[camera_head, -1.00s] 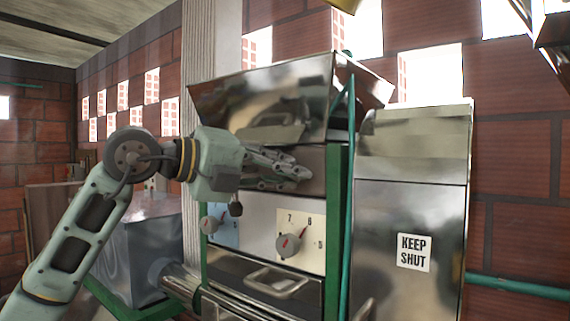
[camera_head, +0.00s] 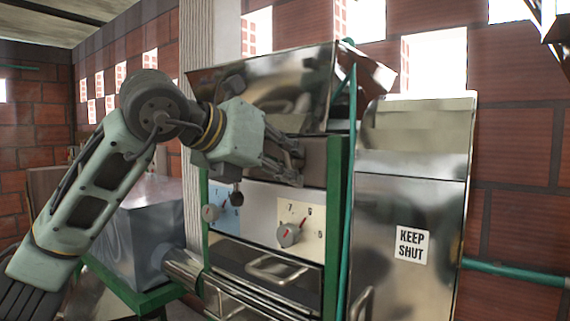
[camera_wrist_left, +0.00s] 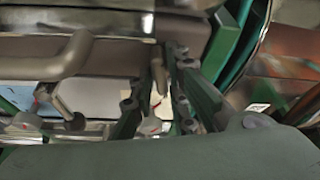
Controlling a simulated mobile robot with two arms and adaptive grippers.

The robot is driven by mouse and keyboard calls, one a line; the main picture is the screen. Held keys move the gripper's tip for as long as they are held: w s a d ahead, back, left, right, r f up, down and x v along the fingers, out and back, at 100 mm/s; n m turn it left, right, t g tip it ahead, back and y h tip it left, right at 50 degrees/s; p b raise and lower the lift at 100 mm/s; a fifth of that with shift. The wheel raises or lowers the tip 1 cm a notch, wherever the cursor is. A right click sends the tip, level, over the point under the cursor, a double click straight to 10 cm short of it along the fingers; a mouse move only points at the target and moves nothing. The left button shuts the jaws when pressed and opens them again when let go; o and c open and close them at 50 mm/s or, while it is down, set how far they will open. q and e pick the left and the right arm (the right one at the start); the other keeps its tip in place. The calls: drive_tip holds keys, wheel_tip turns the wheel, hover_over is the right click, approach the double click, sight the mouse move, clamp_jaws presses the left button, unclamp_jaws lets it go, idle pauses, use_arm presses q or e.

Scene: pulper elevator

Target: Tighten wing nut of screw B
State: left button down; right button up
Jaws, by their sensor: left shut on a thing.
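My left gripper (camera_head: 294,172) is at the machine's front panel, just below the metal hopper, its fingers pointing down and to the right. In the left wrist view its fingers (camera_wrist_left: 158,92) are closed around a slim grey-brown piece (camera_wrist_left: 158,74), which seems to be a screw's wing nut. The fingers hide most of it, and no letter is readable. Another screw with a dark knob (camera_head: 237,197) hangs to the left of the gripper, apart from it; it also shows in the left wrist view (camera_wrist_left: 72,118). My right gripper is not in view.
Two dials sit below the gripper, a left one (camera_head: 212,212) and a right one (camera_head: 289,235). The metal hopper (camera_head: 270,90) is above. A metal handle (camera_head: 277,270) is lower down. A steel cabinet (camera_head: 412,190) stands to the right.

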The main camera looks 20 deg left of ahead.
use_arm(q)
drive_tip(key=shift+m+y, duration=0.6)
drive_tip(key=shift+m, duration=0.2)
drive_tip(key=c, duration=1.9)
unclamp_jaws()
drive_tip(key=shift+o, duration=0.4)
drive_tip(key=shift+s, duration=0.1)
drive_tip(key=v, duration=1.2)
drive_tip(key=shift+d+f, duration=0.1)
drive_tip(key=shift+f, duration=0.1)
